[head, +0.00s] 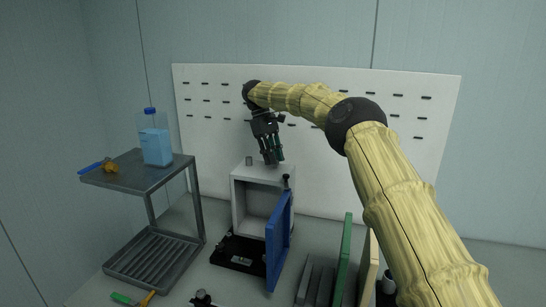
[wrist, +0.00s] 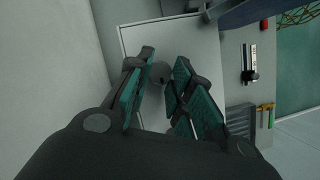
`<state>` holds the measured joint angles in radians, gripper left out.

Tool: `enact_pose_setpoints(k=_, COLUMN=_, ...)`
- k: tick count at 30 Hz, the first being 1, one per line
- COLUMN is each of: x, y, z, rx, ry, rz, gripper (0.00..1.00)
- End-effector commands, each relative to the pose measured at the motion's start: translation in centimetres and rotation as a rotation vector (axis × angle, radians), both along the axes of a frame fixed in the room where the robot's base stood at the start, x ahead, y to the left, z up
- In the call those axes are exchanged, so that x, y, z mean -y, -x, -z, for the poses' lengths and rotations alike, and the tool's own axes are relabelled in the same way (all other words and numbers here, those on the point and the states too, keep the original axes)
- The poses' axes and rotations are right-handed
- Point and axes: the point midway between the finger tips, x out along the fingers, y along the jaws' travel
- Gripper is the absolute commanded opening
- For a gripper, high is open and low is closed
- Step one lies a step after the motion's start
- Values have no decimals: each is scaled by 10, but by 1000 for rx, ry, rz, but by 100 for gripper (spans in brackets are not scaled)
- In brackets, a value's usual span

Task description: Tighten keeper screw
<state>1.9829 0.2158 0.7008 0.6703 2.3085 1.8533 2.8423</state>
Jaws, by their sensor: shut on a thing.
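A pale grey box (head: 238,188) stands on a black base (head: 243,255). Its blue door (head: 278,243) is swung open toward the front right. My gripper (head: 273,160) points down at the top of the box. In the wrist view my gripper (wrist: 158,88) has its teal-padded fingers on either side of a small grey round piece (wrist: 158,73) and is shut on it. The fingers partly hide it, and I cannot tell for certain whether it is the keeper screw. A short grey cylinder (head: 249,160) stands on the box top, left of the fingertips. A black knob (head: 286,179) shows above the door.
A grey shelf stand (head: 128,174) at left carries a blue bottle (head: 155,145) and a blue-handled tool (head: 92,167). A white slotted panel (head: 210,130) stands behind. Green (head: 343,262) and tan (head: 369,268) boards stand upright at front right. Small tools lie at the front left.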

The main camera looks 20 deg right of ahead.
Motion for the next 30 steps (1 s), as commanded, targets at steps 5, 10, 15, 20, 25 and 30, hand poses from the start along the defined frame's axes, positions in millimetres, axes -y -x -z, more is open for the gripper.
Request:
enact_pose_setpoints(k=5, x=0, y=-1, z=-1, rx=2, ry=0, rz=4, gripper=0)
enact_pose_setpoints(k=10, x=0, y=-1, z=-1, rx=3, ry=0, rz=4, gripper=0)
enact_pose_setpoints(k=15, x=0, y=0, z=-1, rx=2, ry=0, rz=3, gripper=45)
enact_pose_setpoints(k=20, x=1, y=0, z=0, rx=1, ry=1, rz=3, gripper=45)
enact_pose_setpoints(k=25, x=1, y=0, z=-2, rx=1, ry=1, rz=3, gripper=45)
enact_pose_setpoints(k=30, x=0, y=0, z=-16, rx=2, ry=0, rz=4, gripper=45)
